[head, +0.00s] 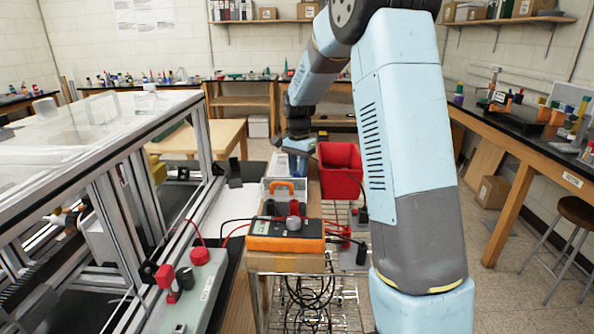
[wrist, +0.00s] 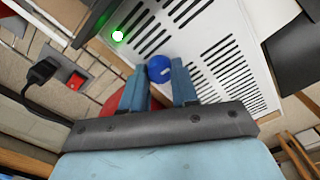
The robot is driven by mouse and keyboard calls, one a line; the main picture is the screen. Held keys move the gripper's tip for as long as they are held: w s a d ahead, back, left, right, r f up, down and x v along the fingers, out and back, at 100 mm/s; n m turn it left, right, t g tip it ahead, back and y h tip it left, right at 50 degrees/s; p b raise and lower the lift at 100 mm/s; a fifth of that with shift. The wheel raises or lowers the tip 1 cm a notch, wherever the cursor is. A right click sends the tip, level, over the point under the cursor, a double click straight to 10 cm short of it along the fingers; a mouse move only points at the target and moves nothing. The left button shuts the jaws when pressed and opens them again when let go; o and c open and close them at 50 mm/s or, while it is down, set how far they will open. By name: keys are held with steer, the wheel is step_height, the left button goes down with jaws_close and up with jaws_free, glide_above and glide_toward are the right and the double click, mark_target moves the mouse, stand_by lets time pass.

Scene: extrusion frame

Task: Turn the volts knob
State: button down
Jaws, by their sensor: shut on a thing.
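A round blue knob (wrist: 159,68) sits on a pale vented panel (wrist: 218,52) in the wrist view. My gripper (wrist: 159,76) has its two blue-grey fingers on either side of the knob and is shut on it. No lettering beside the knob can be read, so I cannot confirm its label. In the head view, my gripper (head: 298,166) reaches down at mid-distance, beside a red bin; the knob is hidden there.
The red bin (head: 340,182) stands just right of my gripper. An orange multimeter (head: 285,236) with red and black leads lies nearer. An aluminium extrusion frame (head: 135,185) fills the left. A bench (head: 530,140) runs along the right, with open floor before it.

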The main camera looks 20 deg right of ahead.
mark_target(298, 172)
steer(key=n, duration=0.4)
steer(key=shift+w+a+r+n, duration=0.15)
steer(key=shift+w+n, duration=0.1)
steer(key=shift+n, duration=0.15)
stand_by(0.4)
steer(key=c, duration=0.8)
jaws_free()
steer(key=shift+s, duration=0.1)
steer(key=shift+c, duration=0.2)
step_height(298, 172, up, 14)
steer(key=shift+f, duration=0.25)
